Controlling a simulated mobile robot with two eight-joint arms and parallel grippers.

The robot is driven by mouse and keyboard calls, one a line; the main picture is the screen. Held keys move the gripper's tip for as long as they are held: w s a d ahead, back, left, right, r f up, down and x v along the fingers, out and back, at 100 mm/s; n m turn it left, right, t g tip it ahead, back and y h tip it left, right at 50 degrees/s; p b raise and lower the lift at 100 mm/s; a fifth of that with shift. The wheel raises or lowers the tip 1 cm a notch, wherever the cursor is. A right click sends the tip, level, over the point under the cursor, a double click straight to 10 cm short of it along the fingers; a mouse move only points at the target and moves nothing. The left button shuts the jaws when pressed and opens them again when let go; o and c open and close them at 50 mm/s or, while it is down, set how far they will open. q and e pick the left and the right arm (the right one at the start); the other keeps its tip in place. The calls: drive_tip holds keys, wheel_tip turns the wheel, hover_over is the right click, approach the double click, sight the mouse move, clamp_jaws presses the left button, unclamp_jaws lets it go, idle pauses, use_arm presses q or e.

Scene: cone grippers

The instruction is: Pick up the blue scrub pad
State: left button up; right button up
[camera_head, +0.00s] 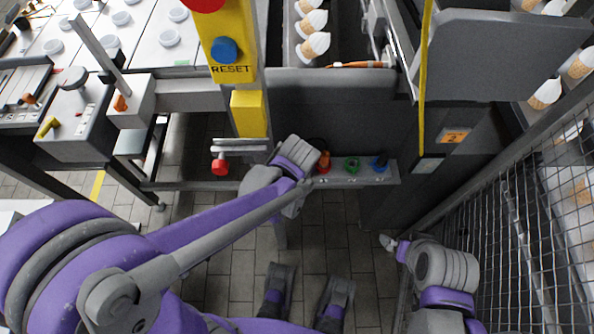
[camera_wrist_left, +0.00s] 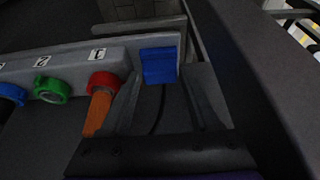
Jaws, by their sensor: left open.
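The blue scrub pad (camera_wrist_left: 158,66) is a small blue block at the end of the grey rail in the left wrist view. My left gripper (camera_wrist_left: 165,88) is open, with its two dark fingers pointing towards the pad and the pad showing between their tips. I cannot tell whether the fingers touch it. In the head view my left gripper (camera_head: 303,158) is over the left part of the rail and the pad is hidden there. My right gripper (camera_head: 389,243) is low at the right, below the rail; its jaws are too small to read.
The grey rail (camera_head: 345,181) carries a red ring with an orange handle (camera_wrist_left: 98,102), a green ring (camera_wrist_left: 50,90) and a blue ring (camera_wrist_left: 12,94), close beside the pad. A yellow post with a RESET button (camera_head: 225,50) stands left. Wire mesh (camera_head: 550,200) bounds the right.

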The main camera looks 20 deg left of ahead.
use_arm(q)
drive_tip(key=shift+x, duration=0.75)
clamp_jaws()
drive_tip(key=shift+r, duration=0.15)
drive_tip(key=shift+s+d+r, duration=0.1)
drive_tip(key=shift+s+r, duration=0.1)
drive_tip(key=shift+r, duration=0.35)
wheel_tip(320, 180, up, 6)
drive_tip(key=shift+f+p, duration=0.1)
drive_tip(key=shift+p, duration=1)
drive_tip(key=s+d+p, duration=0.1)
drive_tip(key=s+d, duration=0.1)
drive_tip(key=s, duration=0.7)
drive_tip(key=s+d+p, duration=0.1)
drive_tip(key=s+d, duration=0.2)
drive_tip(key=s, duration=0.6)
drive_tip(key=shift+s+d, duration=0.2)
drive_tip(key=shift+s, duration=0.2)
